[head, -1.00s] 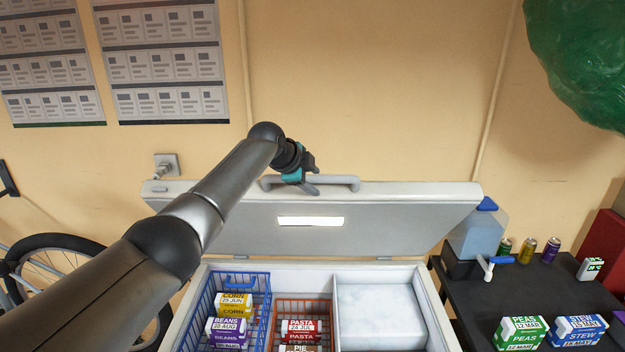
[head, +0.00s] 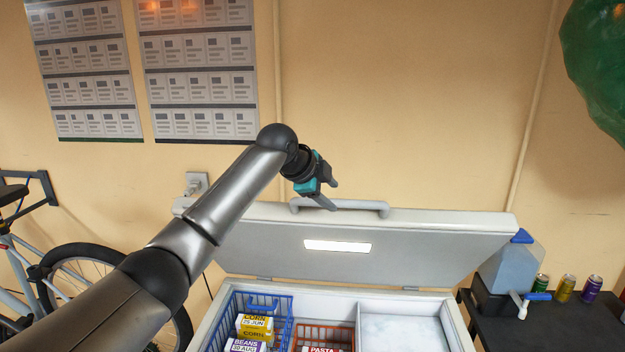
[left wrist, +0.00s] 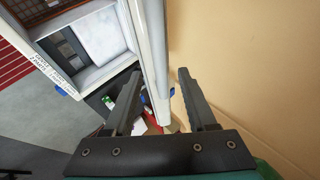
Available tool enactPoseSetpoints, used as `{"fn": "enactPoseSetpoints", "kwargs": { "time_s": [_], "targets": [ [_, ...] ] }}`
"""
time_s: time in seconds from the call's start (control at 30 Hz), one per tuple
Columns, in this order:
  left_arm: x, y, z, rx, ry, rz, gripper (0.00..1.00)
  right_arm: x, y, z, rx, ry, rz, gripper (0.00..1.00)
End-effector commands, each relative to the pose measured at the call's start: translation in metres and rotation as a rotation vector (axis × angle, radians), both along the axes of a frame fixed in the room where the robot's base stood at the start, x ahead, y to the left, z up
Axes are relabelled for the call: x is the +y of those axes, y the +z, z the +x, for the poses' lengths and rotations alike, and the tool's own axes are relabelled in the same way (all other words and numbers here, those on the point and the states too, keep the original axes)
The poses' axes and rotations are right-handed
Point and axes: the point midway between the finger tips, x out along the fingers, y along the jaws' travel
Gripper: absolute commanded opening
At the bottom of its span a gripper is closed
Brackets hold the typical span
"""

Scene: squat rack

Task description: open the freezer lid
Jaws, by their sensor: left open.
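The freezer lid (head: 430,252) is raised and leans back toward the wall, its inner face with a lit strip turned to me. Its grey bar handle (head: 360,206) runs along the top edge. My left gripper (head: 331,194) is open at the left part of the handle, with its fingers just above or beside it. In the left wrist view, the lid's pale edge (left wrist: 150,55) passes beyond and between the open fingers (left wrist: 160,72). I cannot tell whether a finger touches the handle. My right gripper is not in view.
The open freezer (head: 452,318) holds a blue basket (head: 289,318) and a red basket (head: 352,333) of packets. A dark table (head: 555,325) with a water container (head: 510,268) and cans stands right. A bicycle (head: 75,262) stands left. The wall is close behind the lid.

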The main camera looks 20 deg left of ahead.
Motion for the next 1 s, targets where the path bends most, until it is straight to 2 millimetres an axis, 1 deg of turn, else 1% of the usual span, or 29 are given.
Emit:
{"fn": "enactPoseSetpoints", "kwargs": {
  "time_s": [0.3,0.5,0.7,1.0],
  "targets": [
    [0.011,0.034,-0.036,-0.003,0.001,0.003,0.57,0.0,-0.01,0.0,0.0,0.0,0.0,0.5],
    [0.015,0.051,-0.053,-0.001,0.001,0.002,0.57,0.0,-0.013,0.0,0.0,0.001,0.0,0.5],
    [0.017,0.057,-0.06,0.0,0.0,0.001,0.57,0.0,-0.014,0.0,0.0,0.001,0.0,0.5],
    [0.016,0.057,-0.059,0.0,0.0,0.001,0.57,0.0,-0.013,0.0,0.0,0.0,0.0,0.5]
  ]
}}
